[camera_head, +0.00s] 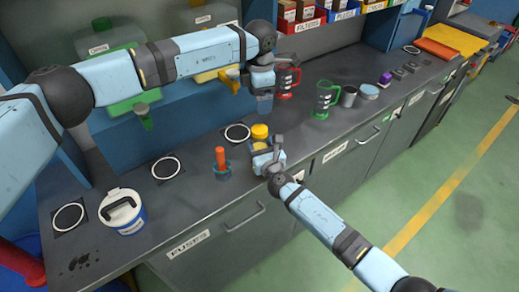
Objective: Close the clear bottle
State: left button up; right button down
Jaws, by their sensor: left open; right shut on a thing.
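A small yellow round lid (260,131) shows at the front part of the counter, just beyond my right gripper. My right gripper (263,153) is low over the counter's front edge and shut on what looks like the clear bottle below that lid. The jaws and wrist hide most of the bottle, so I cannot tell how the lid sits on it. My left gripper (264,100) is open, pointing down, above and behind the yellow lid and apart from it.
A red-handled tool in a blue holder (221,166) stands left of the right gripper. A white-lidded tub (124,213) is at front left. Counter between is clear.

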pick_arm(q)
jog(key=shift+r, duration=0.65)
pick_arm(e)
jog(key=shift+c, duration=1.3)
grip_release()
pick_arm(q)
jog(key=shift+r+p, duration=0.35)
pick_arm(e)
jog(key=v, duration=1.3)
jog(key=shift+s, duration=0.4)
jog(key=shift+d, duration=0.15)
